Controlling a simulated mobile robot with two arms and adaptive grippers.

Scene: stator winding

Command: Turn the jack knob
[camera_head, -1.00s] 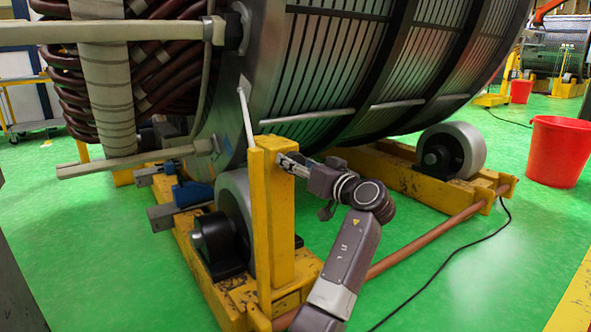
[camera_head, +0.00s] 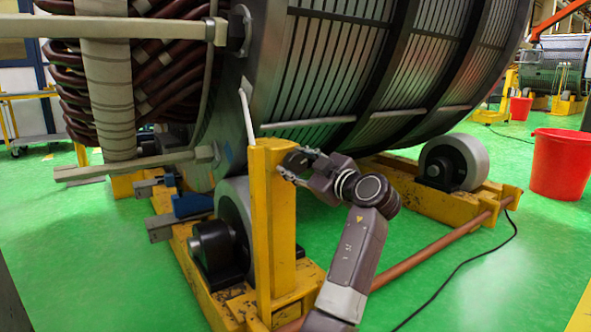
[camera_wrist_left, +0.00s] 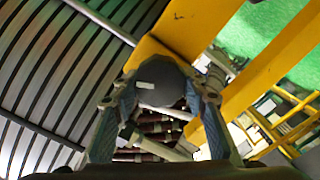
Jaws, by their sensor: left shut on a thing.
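The jack knob (camera_wrist_left: 163,76) is a dark round knob with a small white mark, in the middle of the left wrist view. My left gripper (camera_head: 288,165) is at the upper right side of the yellow post (camera_head: 272,215) in the head view. In the wrist view its two fingers (camera_wrist_left: 160,92) lie on either side of the knob and are shut on it. In the head view the fingers largely hide the knob. My right gripper is not in view.
The large ribbed stator (camera_head: 340,65) hangs close above and behind my left gripper. Yellow roller stands with grey rollers (camera_head: 461,160) carry it. A copper-coloured bar (camera_head: 430,245) runs low beside my arm. A red bucket (camera_head: 562,165) stands on the open green floor at right.

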